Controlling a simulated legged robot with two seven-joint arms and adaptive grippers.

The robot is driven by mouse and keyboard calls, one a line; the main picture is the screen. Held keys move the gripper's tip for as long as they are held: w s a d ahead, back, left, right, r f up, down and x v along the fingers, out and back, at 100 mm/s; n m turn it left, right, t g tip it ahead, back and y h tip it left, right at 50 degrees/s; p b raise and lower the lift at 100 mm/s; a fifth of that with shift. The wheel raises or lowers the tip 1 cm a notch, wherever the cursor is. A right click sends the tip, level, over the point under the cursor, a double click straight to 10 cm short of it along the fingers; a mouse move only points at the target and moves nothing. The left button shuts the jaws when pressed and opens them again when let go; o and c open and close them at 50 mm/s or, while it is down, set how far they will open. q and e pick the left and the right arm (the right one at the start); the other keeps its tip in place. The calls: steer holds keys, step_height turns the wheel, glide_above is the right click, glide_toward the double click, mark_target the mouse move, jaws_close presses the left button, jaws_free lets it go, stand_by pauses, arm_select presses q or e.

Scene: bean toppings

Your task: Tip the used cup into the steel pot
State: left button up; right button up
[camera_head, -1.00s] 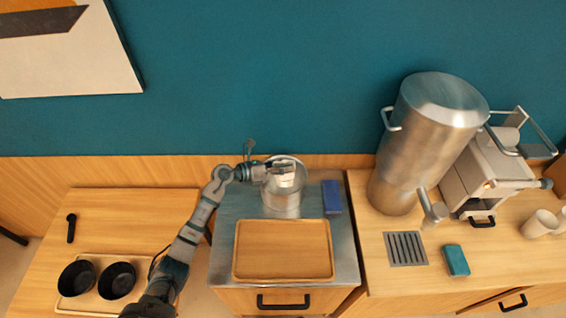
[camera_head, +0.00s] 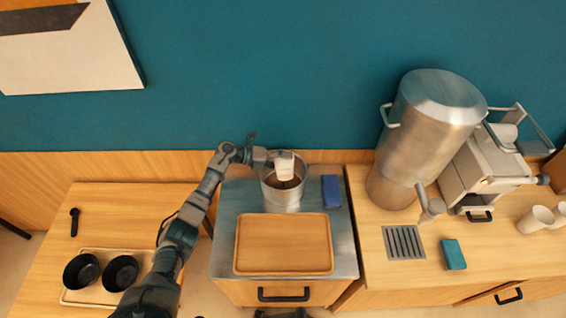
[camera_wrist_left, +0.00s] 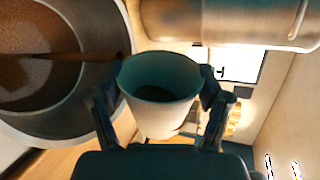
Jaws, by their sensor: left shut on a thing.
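The used cup (camera_head: 285,166), white, is held by my left gripper (camera_head: 270,160), which is shut on it. The cup is over the steel pot (camera_head: 282,200), at the far side of its mouth. In the left wrist view the cup (camera_wrist_left: 160,95) sits between the fingers of the left gripper (camera_wrist_left: 158,110), and the steel pot (camera_wrist_left: 92,105) is at left with brown contents. A brown tapering streak runs from beside the cup over the pot; I cannot tell whether it is liquid or a stick. My right gripper is not clearly seen.
A wooden tray (camera_head: 283,272) lies in front of the pot, and a blue block (camera_head: 331,191) lies right of it. A tall steel dispenser (camera_head: 425,135) and a coffee machine (camera_head: 488,175) stand at right. Two black bowls (camera_head: 101,272) are at left.

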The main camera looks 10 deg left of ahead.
arm_select(q)
steer(key=shift+w+a+f+n+g+b, duration=0.1)
steer(key=shift+w+f+n+g+b, duration=0.2)
steer(key=shift+w+f+n+b, duration=0.4)
steer(key=shift+w+a+n+g+h+b, duration=0.15)
steer(key=shift+n+g+b, duration=0.25)
steer(key=shift+b, duration=0.65)
steer(key=shift+w+d+n+g+h+b, duration=0.15)
steer(key=shift+n+g+b, duration=0.2)
steer(key=shift+b, duration=0.65)
steer(key=shift+a, duration=0.1)
